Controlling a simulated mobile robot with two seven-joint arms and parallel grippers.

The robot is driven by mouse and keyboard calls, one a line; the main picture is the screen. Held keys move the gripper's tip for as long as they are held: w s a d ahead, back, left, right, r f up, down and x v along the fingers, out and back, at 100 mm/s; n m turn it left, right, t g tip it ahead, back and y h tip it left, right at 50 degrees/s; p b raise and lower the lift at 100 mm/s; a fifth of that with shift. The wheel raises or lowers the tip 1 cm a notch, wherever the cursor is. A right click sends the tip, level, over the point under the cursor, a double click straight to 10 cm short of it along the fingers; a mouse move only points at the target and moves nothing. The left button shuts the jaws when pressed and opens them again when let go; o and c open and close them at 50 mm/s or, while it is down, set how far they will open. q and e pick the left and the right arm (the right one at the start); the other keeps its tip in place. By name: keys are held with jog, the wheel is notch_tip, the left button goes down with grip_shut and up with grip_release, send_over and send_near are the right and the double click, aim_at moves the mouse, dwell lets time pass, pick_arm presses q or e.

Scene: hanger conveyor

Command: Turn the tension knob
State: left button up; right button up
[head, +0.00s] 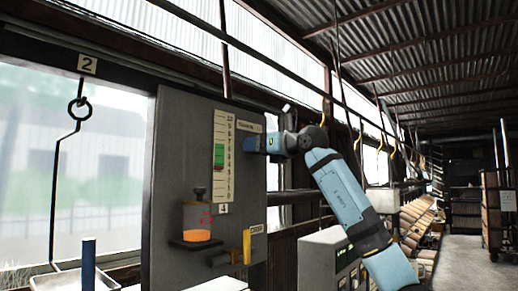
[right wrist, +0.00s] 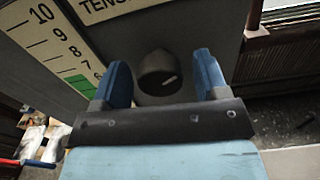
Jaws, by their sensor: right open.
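The tension knob (right wrist: 158,75) is a dark round knob with a pale pointer mark on the grey panel (head: 180,110), seen in the right wrist view. The pointer aims to the right and slightly up in that picture. My right gripper (right wrist: 162,72) is open, with one blue finger on each side of the knob; gaps show between the fingers and the knob. In the head view my right gripper (head: 256,144) is at the panel's right side and hides the knob. A numbered scale (head: 223,185) with a green bar (head: 219,155) stands left of it. My left gripper is not in view.
An orange-filled container (head: 197,222) sits on a small shelf low on the panel. A yellow lever (head: 247,246) is below right. A rod with a ring (head: 79,105) hangs at the left. Metal trays and a grey box (head: 322,258) stand below.

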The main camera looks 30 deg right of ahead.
jog(key=b+v, duration=0.3)
jog(key=v, duration=1)
jog(key=shift+s+b, duration=0.3)
jog(key=shift+s, duration=0.05)
jog(key=shift+d, duration=0.1)
